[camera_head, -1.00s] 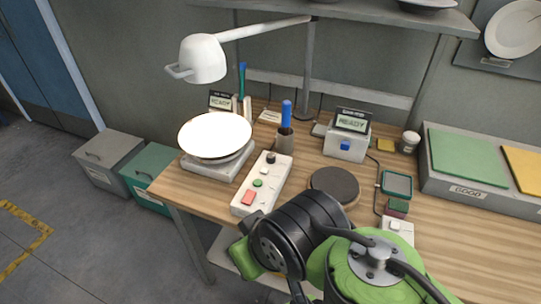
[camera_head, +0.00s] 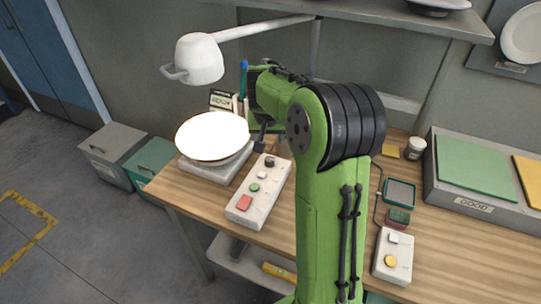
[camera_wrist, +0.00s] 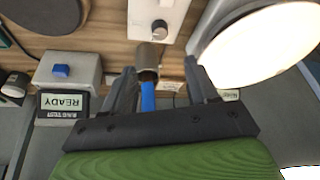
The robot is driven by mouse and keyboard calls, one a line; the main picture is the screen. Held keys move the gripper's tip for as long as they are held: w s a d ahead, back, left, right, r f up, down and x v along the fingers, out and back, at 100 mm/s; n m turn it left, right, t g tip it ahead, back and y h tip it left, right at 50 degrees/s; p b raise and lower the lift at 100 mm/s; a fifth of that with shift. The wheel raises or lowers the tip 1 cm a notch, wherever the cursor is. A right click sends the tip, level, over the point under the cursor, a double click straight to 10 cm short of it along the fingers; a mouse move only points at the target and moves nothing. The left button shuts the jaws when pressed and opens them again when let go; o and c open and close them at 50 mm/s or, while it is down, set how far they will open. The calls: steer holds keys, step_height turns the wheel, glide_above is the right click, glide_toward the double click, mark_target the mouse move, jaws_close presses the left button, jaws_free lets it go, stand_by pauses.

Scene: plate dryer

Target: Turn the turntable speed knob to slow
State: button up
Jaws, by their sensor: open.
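The white control box (camera_head: 257,191) stands on the wooden table right of the turntable. Its black knob (camera_head: 269,161) is at the far end, beyond a white button, a green button and a red button. The knob (camera_wrist: 160,27) also shows in the wrist view, at the top centre. The turntable (camera_head: 216,165) carries a brightly lit white plate (camera_head: 212,136). My gripper (camera_wrist: 159,66) is open and empty. Its fingertips are apart from the knob; the pen cup (camera_wrist: 148,57) and its blue pen (camera_wrist: 148,98) show between the fingers. The knob's setting is too small to read.
A lamp (camera_head: 199,60) hangs above the plate. A display box (camera_wrist: 67,78) reading READY is at the left in the wrist view. My arm hides the table's middle.

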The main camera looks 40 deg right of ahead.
mark_target(269, 159)
steer(key=b+x, duration=0.2)
steer(key=x, duration=1.2)
steer(key=shift+w+f, duration=0.1)
steer(key=shift+f, duration=0.15)
steer(key=c, duration=1)
